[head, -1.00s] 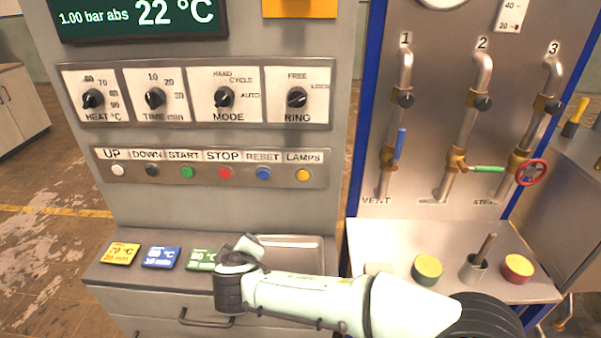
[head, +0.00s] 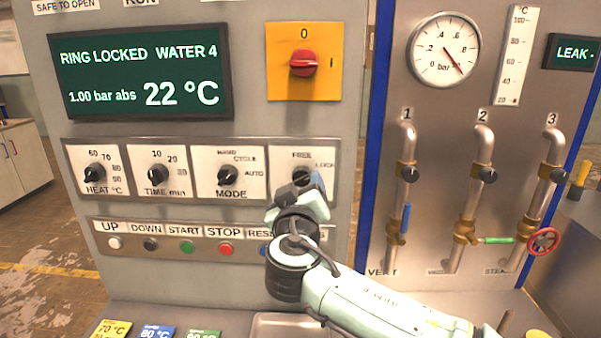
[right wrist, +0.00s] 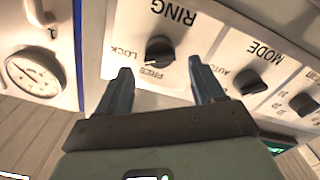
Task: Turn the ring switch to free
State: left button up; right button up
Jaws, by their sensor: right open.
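The ring switch (head: 301,174) is a black knob on a white plate with FREE and LOCK marks, at the right end of the knob row in the head view. The display (head: 140,75) reads RING LOCKED. My right gripper (head: 301,188) is in front of the plate and hides its lower part. In the right wrist view the gripper (right wrist: 160,68) is open and empty. Its two fingers point at the panel, and the knob (right wrist: 160,50) shows between and beyond the tips, apart from both. My left gripper is not in view.
The mode knob (head: 228,174) is to the left on the same panel. The push-button row (head: 187,247) runs below, partly hidden by my right arm. A red main switch (head: 303,64) is above. Pipes with valves (head: 405,215) stand to the right.

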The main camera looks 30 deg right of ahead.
aim_at(301, 180)
jog(key=shift+p+x, duration=0.6)
jog(key=shift+x, duration=1.35)
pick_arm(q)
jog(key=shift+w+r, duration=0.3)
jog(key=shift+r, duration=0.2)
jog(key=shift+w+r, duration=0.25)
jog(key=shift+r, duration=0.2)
pick_arm(e)
jog(key=c, duration=1.1)
jog(key=shift+o, duration=0.2)
